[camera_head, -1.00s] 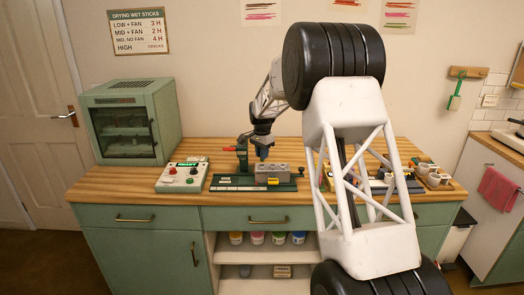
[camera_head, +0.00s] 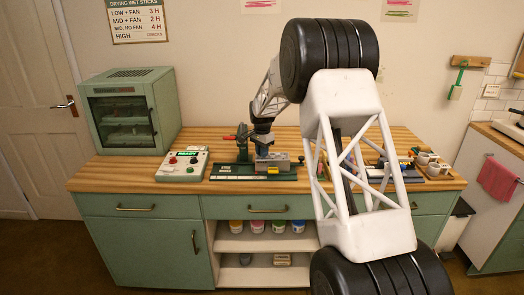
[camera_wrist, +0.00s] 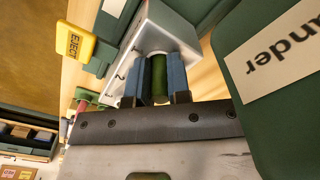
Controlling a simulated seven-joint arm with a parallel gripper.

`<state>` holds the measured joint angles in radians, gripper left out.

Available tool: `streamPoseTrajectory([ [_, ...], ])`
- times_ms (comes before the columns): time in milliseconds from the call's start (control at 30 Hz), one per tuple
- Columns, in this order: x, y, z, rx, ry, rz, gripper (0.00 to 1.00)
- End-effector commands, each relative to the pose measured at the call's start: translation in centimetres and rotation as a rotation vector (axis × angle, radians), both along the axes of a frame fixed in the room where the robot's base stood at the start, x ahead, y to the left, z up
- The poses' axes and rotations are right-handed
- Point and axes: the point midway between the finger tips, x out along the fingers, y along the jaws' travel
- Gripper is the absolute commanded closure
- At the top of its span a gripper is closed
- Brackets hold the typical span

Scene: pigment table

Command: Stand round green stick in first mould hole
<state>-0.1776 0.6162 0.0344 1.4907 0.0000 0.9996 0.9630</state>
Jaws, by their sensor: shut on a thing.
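The round green stick (camera_wrist: 159,78) is held between the two blue fingers of my gripper (camera_wrist: 160,82) in the wrist view. Its far end is at the light grey mould block (camera_wrist: 168,28); I cannot tell whether it is inside a hole. In the head view my gripper (camera_head: 263,151) is low at the grey mould (camera_head: 282,161), which sits on a green press base (camera_head: 225,171). The stick and fingertips are too small to make out there.
A yellow EJECT tag (camera_wrist: 75,42) stands left of the mould in the wrist view, and a large green labelled part (camera_wrist: 275,70) is close on the right. A control box (camera_head: 182,166) is left of the press. Small cups (camera_head: 425,160) stand at the right.

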Motion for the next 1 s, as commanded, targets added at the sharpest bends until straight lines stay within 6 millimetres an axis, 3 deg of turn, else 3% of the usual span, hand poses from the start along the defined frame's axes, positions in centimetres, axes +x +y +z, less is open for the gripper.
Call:
streamPoseTrajectory([
  [267, 0.0, 0.0, -0.1, -0.001, 0.001, 0.0, 1.0],
  [300, 0.0, 0.0, -0.1, -0.001, 0.001, 0.0, 0.81],
  [500, 0.0, 0.0, -0.1, -0.001, 0.001, 0.0, 0.53],
  [1000, 0.0, 0.0, 0.9, 0.0, -0.001, 0.0, 0.53],
])
